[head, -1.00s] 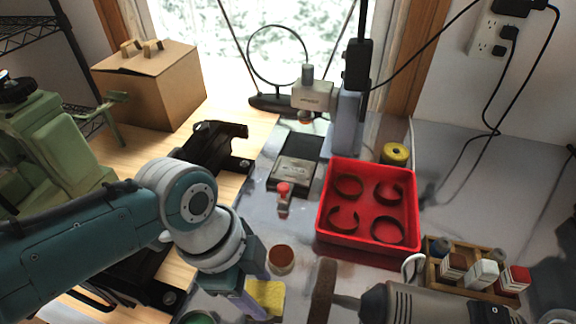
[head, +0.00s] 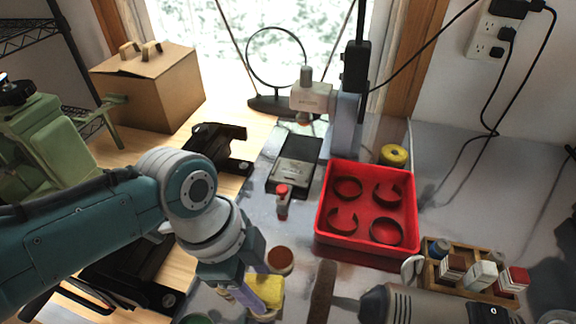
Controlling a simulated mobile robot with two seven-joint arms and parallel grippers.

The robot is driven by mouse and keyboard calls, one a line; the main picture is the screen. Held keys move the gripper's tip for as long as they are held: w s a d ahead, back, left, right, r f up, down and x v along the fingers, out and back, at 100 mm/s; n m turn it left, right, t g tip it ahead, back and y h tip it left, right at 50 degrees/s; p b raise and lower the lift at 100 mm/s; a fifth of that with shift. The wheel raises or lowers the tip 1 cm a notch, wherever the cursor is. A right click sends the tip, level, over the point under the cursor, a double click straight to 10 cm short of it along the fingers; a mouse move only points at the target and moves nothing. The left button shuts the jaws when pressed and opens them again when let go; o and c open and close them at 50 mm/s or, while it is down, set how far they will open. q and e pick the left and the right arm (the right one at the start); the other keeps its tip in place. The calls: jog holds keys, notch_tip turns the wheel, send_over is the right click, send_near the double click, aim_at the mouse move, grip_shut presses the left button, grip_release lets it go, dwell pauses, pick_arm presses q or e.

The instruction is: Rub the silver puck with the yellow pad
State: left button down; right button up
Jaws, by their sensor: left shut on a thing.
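My left gripper (head: 247,299) is at the bottom centre of the head view, shut on the yellow pad (head: 267,288). The pad shows just right of the fingers, low over the grey bench. A small round pale edge shows right under the pad; I cannot tell whether it is the silver puck. No silver puck shows clearly elsewhere. A round piece with a brown top (head: 280,260) stands just behind the pad. My right gripper is not in view.
A grey motor tool (head: 430,305) with a brown wheel (head: 322,292) lies right of the pad. A red tray (head: 367,250) with dark rings and a wooden rack (head: 434,275) of small bottles stand farther right. A red-capped bottle (head: 283,203) stands behind.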

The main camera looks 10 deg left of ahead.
pick_arm(q)
notch_tip(320, 180, up, 8)
jog(key=p, duration=0.7)
jog(key=shift+r, duration=0.2)
jog(key=shift+f, duration=0.1)
